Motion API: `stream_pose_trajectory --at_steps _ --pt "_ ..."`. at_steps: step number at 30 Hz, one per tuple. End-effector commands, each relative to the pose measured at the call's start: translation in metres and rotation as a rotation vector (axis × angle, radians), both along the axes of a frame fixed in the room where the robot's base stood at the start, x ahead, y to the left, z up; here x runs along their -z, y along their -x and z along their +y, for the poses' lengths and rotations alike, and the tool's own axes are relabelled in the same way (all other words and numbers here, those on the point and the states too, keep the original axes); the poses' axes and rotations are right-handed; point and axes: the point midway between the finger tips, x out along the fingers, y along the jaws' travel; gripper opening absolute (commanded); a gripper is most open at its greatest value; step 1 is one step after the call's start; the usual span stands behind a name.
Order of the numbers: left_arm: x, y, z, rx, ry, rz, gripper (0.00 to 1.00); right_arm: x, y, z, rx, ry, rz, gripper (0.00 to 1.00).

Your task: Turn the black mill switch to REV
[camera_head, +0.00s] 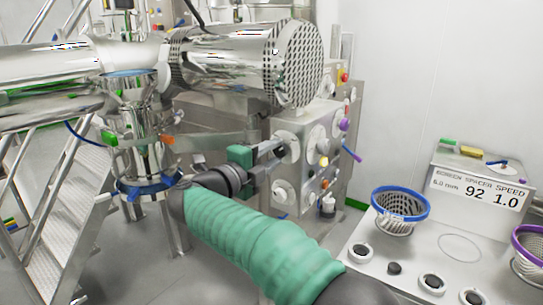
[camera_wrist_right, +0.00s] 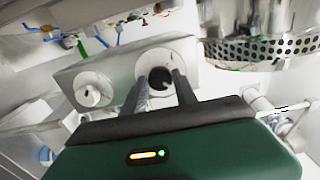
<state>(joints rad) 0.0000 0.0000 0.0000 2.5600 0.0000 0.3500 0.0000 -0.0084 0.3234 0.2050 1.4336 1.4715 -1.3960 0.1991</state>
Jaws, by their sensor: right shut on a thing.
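The black mill switch (camera_wrist_right: 159,78) sits on a round white plate (camera_wrist_right: 152,57) in the right wrist view. My right gripper (camera_wrist_right: 162,86) has one finger on each side of it and is shut on it. In the head view my right gripper (camera_head: 279,150) reaches the same kind of white plate (camera_head: 289,143) on the steel cabinet's face, and the fingers hide most of the switch. I cannot read any REV marking or tell the switch's setting. My left gripper is not in view.
A blue-rimmed basket (camera_head: 400,204) stands on the white bench at right, before a display panel (camera_head: 480,190).

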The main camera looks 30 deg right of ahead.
Motion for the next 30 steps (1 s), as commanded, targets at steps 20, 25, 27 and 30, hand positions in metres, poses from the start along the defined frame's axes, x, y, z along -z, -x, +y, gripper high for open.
stream_pose_trajectory --at_steps 20,25,27,30 --pt "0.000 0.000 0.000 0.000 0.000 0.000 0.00 0.001 0.003 0.008 -0.002 -0.001 0.002 0.56" --pt "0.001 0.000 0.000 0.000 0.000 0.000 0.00 0.001 0.017 0.044 -0.005 -0.001 0.002 0.56" --pt "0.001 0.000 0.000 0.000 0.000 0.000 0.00 0.001 0.025 0.064 -0.006 -0.002 0.002 0.56" --pt "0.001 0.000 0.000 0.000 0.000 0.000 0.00 0.002 0.036 0.092 -0.006 -0.001 0.003 0.56"
